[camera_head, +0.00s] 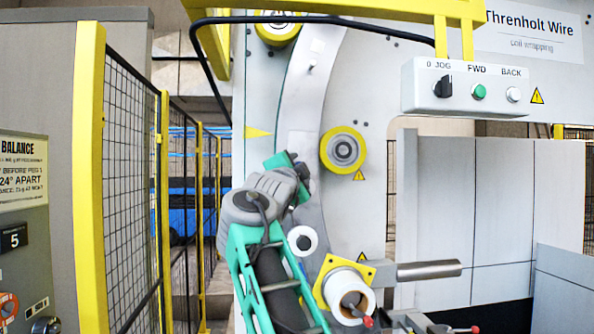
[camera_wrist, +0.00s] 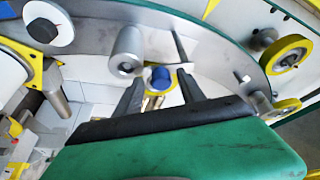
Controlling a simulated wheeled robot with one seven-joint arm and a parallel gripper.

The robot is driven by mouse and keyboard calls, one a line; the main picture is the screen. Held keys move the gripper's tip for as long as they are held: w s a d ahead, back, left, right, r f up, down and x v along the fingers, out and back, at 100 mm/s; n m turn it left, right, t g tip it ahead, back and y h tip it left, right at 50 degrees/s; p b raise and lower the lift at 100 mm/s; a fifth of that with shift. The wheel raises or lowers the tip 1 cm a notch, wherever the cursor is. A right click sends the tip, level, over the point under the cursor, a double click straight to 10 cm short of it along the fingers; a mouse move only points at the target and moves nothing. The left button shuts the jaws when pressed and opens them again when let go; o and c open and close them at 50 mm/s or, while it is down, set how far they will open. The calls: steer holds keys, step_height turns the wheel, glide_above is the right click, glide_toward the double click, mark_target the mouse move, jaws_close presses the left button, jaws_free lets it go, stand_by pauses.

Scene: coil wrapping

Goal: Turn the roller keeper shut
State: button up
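My gripper (camera_wrist: 160,88) shows in the wrist view with its two dark fingers apart. A blue round knob (camera_wrist: 160,76) appears in the gap between them; whether the fingers reach around it or stop short I cannot tell. A grey metal roller (camera_wrist: 127,52) is just left of the knob, against the curved ring (camera_wrist: 210,50). In the head view my gripper (camera_head: 303,172) is at the ring (camera_head: 303,100), left of a yellow-rimmed roller (camera_head: 343,150), and its fingertips are mostly hidden. I cannot tell for certain which part is the roller keeper.
A white spool (camera_head: 303,240) is beside my arm. A white roll (camera_head: 347,288) on a yellow plate, with a red-tipped lever (camera_head: 366,320), is lower right. A control box (camera_head: 470,88) hangs upper right. Yellow fencing (camera_head: 90,170) stands left.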

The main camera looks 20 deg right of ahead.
steer(key=shift+s+d+r, duration=0.1)
steer(key=b+v, duration=0.4)
steer(key=v, duration=0.3)
steer(key=shift+s, duration=0.35)
steer(key=shift+a, duration=0.3)
